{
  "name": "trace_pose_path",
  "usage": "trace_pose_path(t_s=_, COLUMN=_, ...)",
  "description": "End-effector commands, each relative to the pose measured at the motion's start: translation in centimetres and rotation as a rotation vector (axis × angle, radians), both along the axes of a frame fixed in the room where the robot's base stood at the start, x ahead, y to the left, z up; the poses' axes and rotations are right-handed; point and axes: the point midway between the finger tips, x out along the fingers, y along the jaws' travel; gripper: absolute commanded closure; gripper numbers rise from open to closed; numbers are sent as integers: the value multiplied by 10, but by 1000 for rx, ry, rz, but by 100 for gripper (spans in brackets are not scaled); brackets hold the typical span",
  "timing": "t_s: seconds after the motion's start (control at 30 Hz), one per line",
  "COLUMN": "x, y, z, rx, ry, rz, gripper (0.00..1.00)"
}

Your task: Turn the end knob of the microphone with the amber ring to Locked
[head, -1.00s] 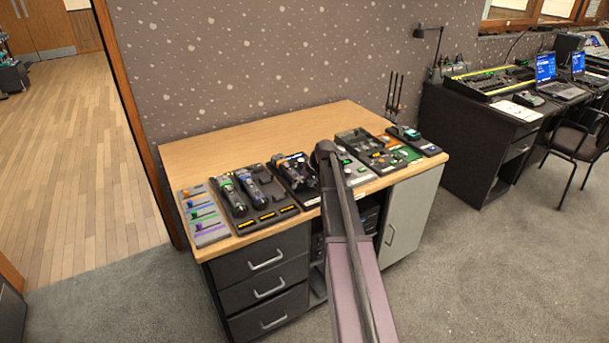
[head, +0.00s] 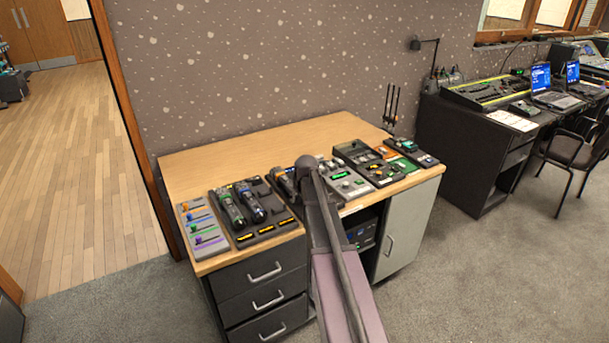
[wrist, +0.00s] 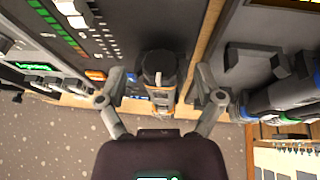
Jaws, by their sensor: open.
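The microphone with the amber ring (wrist: 160,80) shows in the wrist view as a short dark cylinder seen nearly end-on, with an amber band, over a dark panel. My gripper (wrist: 160,94) is open, with one finger on each side of this microphone and visible gaps between. Its end knob and any Locked marking cannot be read. In the head view, a dark microphone (head: 284,182) is partly hidden beside my arm, and its ring colour is unclear. My gripper is hidden behind my arm there.
Two microphones with green (head: 231,207) and blue (head: 250,202) rings lie on a dark tray to the left. A fader panel (head: 200,232) is at the desk's left end. Button panels (head: 368,163) stand to the right. The back of the wooden desk (head: 250,150) is clear.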

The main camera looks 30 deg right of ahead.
Motion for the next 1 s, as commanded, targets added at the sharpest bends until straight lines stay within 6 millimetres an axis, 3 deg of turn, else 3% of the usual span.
trace_pose_path(t_s=1.0, x=-37, y=9, z=90, rx=2, ry=0, rz=1, gripper=15)
